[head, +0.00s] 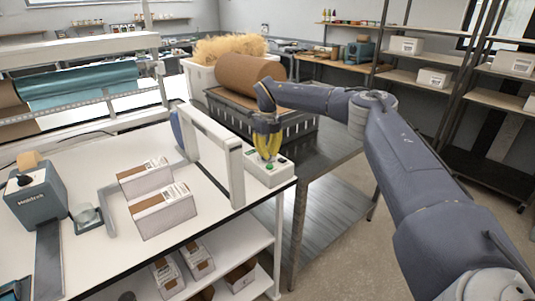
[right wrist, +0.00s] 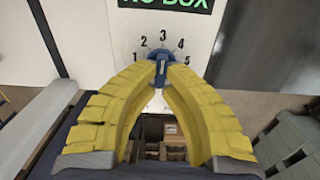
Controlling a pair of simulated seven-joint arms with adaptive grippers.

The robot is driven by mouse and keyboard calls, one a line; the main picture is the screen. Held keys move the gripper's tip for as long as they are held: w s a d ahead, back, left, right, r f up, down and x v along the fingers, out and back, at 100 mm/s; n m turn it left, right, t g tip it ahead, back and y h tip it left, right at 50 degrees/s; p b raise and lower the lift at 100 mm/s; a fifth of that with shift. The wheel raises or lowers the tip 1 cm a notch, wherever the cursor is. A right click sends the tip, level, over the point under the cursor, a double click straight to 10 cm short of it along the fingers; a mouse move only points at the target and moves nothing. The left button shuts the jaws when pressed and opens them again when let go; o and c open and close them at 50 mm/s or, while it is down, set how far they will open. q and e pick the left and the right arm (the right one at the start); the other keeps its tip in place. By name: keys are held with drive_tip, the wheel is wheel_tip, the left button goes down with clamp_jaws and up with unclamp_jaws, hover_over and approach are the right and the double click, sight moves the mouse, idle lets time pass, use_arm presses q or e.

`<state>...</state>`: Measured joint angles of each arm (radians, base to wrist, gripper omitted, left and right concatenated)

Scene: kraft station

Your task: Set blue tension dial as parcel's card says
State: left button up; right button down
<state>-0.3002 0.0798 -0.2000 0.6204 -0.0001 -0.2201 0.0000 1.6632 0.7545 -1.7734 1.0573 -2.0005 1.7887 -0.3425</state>
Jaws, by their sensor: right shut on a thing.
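The numbers 1 to 5 are printed in an arc around the dial on a white panel (right wrist: 112,43). The dial's upper end points up near the 3; its exact setting is hard to tell. Two labelled cardboard parcels (head: 145,177) (head: 163,212) lie on the white table. I cannot read any card. My left gripper is out of view.
A white upright frame (head: 237,175) stands just left of the control box. Behind is a dark crate (head: 298,127) with a brown paper roll (head: 243,76). A tape dispenser (head: 36,196) stands on the left. In the wrist view, a dark sign (right wrist: 165,4) reads "NO BOX".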

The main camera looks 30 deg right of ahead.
drive_tip(key=shift+f, duration=0.1)
idle(0.3)
drive_tip(key=c, duration=1.5)
unclamp_jaws()
wheel_tip(320, 180, up, 12)
drive_tip(key=shift+r, duration=0.1)
